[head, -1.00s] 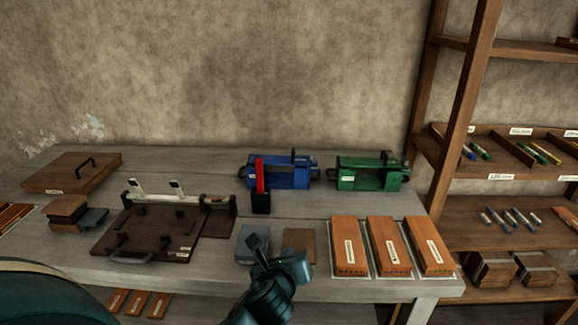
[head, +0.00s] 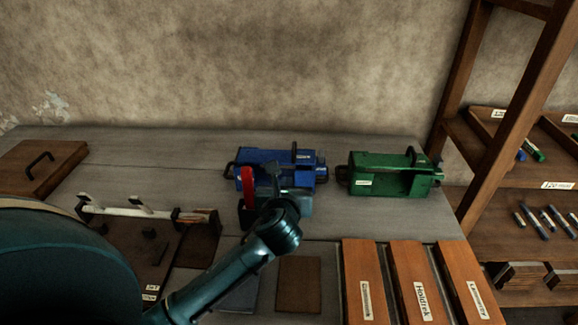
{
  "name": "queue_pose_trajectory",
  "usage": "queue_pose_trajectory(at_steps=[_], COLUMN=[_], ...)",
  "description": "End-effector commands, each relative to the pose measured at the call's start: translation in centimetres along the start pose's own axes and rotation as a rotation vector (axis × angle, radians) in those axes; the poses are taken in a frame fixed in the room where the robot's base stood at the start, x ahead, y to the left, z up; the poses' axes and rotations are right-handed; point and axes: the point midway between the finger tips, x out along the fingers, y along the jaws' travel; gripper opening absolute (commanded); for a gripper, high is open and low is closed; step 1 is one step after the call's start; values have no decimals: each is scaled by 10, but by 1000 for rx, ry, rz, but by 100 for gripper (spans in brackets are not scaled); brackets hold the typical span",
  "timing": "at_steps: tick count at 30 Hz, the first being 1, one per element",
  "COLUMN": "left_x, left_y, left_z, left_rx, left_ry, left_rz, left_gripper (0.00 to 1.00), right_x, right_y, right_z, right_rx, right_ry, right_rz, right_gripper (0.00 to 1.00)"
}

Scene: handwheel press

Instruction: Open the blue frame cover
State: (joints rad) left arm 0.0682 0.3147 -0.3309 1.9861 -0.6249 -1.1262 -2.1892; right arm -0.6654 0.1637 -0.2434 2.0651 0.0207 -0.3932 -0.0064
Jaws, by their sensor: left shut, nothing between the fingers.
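The blue frame (head: 302,176) stands on the grey table near the wall. Its blue cover (head: 262,156) appears flat on top, and a dark upright handle shows at its right end. My left gripper (head: 272,172) is shut and empty. In the picture it overlaps the front of the blue frame; I cannot tell whether it touches it. The gripper and wrist hide part of the frame's front. My right gripper is not in view.
A green frame (head: 385,177) stands to the right. Labelled orange-brown boxes (head: 413,280) lie at the front right. A brown lid (head: 40,165) lies at the left. Bare table separates the frames from the boxes.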

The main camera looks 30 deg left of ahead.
Motion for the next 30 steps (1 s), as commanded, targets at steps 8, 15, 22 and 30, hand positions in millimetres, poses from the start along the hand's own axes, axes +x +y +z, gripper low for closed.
queue_pose_trajectory(at_steps=[8,15,22,30], left_x=[51,82,89,89], left_y=[0,0,0,0], left_z=[0,0,0,0], left_rx=[-2,-3,-3,-3], left_ry=[1,2,1,1], left_rz=[1,0,-2,-2], left_gripper=[0,0,0,0], right_x=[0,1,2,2], right_y=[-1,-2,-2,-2], right_z=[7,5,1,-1], right_rx=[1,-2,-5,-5], right_ry=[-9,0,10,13], right_rz=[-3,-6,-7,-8], right_gripper=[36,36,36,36])
